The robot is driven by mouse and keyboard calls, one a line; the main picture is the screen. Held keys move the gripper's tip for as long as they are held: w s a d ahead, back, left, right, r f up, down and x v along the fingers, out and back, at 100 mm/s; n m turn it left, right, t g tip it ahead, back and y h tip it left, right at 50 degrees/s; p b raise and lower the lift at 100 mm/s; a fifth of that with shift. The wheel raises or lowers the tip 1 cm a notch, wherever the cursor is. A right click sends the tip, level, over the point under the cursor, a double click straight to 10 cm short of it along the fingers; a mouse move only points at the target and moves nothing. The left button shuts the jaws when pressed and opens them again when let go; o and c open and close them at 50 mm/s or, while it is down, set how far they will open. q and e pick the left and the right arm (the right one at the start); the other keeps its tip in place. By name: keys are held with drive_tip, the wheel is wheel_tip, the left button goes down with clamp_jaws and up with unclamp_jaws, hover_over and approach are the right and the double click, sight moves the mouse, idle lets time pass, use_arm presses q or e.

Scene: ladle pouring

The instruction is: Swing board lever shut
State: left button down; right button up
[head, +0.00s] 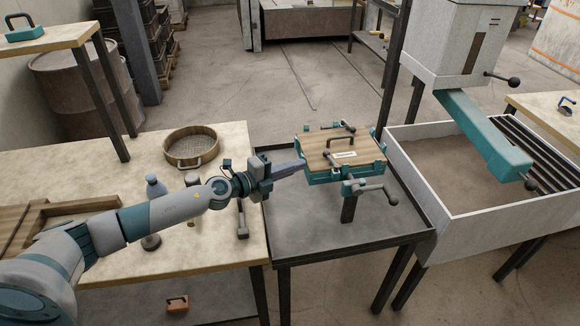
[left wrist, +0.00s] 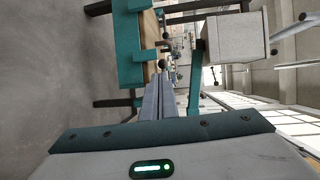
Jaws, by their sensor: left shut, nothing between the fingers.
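A teal box frame with a wooden board (head: 350,160) on top sits on the dark metal table. The board carries a dark arched handle (head: 341,139) and a small lever (head: 335,154) with a dark round knob, beside a pale label. My left gripper (head: 303,164) is shut and empty, with its tips at the left edge of the board, close to the lever's knob. In the left wrist view, the shut fingers (left wrist: 166,78) point towards a dark knob (left wrist: 161,64) beside the teal frame (left wrist: 130,45). I cannot tell whether they touch. My right gripper is not in view.
A clamp with dark knobbed handles (head: 367,188) stands at the frame's front. A sand-filled bin (head: 425,190) is at right, below a hopper with a teal chute (head: 485,135). A round sieve (head: 192,145) lies on the left bench. The dark table's (head: 300,230) front is clear.

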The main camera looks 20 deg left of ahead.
sight(324, 157)
use_arm(q)
drive_tip(key=x, duration=0.5)
drive_tip(key=shift+x, duration=0.85)
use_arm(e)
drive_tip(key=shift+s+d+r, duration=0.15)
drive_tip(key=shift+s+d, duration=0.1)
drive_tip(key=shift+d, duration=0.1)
use_arm(q)
drive_tip(key=shift+f, duration=0.1)
